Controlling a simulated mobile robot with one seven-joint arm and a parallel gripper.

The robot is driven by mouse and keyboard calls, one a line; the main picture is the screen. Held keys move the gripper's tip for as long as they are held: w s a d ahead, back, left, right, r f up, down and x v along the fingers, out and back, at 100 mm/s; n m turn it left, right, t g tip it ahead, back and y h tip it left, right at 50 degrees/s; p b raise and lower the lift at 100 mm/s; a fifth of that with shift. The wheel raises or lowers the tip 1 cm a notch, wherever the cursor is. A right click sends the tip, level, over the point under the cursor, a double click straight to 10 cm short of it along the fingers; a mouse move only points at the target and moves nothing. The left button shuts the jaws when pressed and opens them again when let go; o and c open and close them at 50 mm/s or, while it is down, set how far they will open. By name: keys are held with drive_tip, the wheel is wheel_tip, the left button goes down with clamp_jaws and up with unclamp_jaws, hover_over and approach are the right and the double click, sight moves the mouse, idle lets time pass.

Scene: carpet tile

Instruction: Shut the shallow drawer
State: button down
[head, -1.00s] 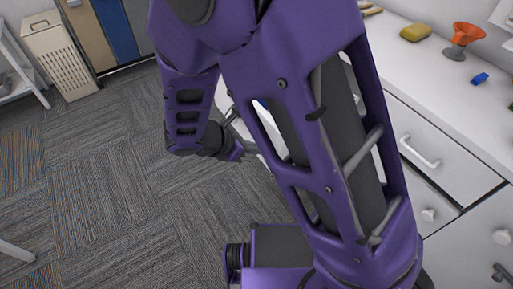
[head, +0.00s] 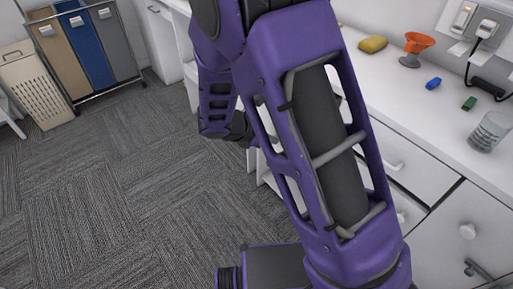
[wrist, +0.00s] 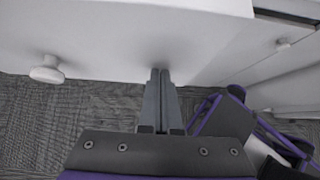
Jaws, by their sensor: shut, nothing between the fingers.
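In the wrist view my gripper (wrist: 160,76) is shut and empty. Its fingertips are at a plain white front (wrist: 105,35), which looks like a drawer front; whether they touch it I cannot tell. A round white knob (wrist: 46,70) is on the left of that front. In the head view my arm covers much of the cabinet, and white edges (head: 264,168) show beside it, low by the floor. The fingertips are hidden there. Which drawer is the shallow one, and how far it stands out, I cannot tell.
The white counter (head: 425,115) holds a yellow sponge (head: 373,44), an orange funnel-like cup (head: 418,45), small blue and green blocks and a glass (head: 490,131). Cabinet fronts with a bar handle and knobs are below. Carpet (head: 110,190) is clear on the left; bins (head: 90,45) stand behind.

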drive_tip(key=w+d, duration=0.3)
drive_tip(key=d, duration=0.2)
drive_tip(key=w+d, duration=0.4)
drive_tip(key=d, duration=0.1)
drive_tip(key=w+d, duration=0.3)
drive_tip(key=d, duration=0.2)
drive_tip(key=shift+w+d, duration=0.25)
drive_tip(key=shift+d, duration=0.05)
drive_tip(key=shift+d+r, duration=0.15)
